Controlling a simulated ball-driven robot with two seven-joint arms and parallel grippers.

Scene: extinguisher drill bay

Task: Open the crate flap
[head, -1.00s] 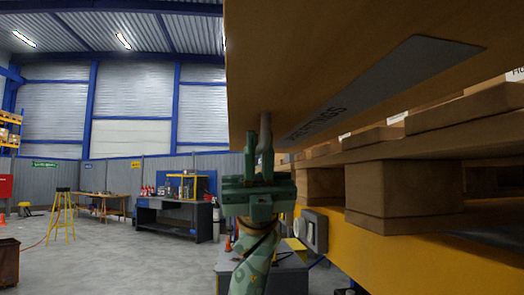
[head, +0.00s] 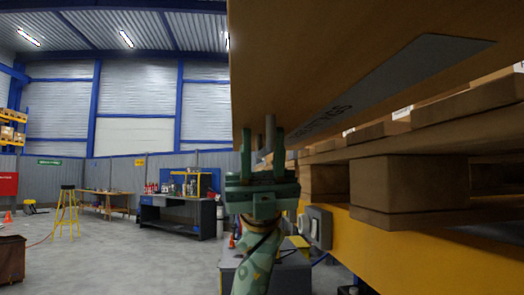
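The crate flap (head: 330,60) is a large brown board that fills the upper right of the head view, seen from below. A grey strip with dark lettering (head: 400,85) runs along it. A grey handle (head: 268,133) hangs from its near left edge. My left gripper (head: 262,150) is upright just below that edge. Its two green fingers are spread, one on each side of the handle, with a visible gap at the left finger. Whether the right finger touches the handle I cannot tell. My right gripper is not in view.
Wooden pallet blocks and boards (head: 410,190) stand at the right on a yellow beam (head: 400,245) with a grey switch box (head: 318,227). A workbench (head: 178,215), a yellow stool (head: 66,210) and a brown box (head: 12,258) stand to the left. The floor between is clear.

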